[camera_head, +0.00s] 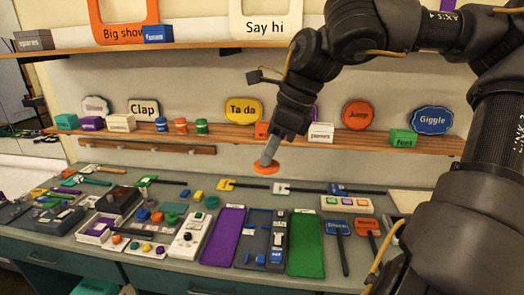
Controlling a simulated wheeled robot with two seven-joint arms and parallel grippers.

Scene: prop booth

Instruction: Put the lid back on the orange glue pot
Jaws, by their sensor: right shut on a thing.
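My right gripper (267,159) points down at the middle of the view, at the end of the dark arm that comes in from the right. It is shut on a flat round orange lid (265,168), which appears held above the back of the bench. A small orange pot (181,126) stands on the wall shelf at the left, between a blue pot (161,125) and a green pot (201,127). Whether its top is open is too small to tell. My left gripper is not in view.
The bench is crowded with trays and tools. A purple panel (222,236) and a green panel (306,245) lie at its front middle. The shelf (230,137) carries several boxes and word signs, including an orange box (262,130) behind my right gripper.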

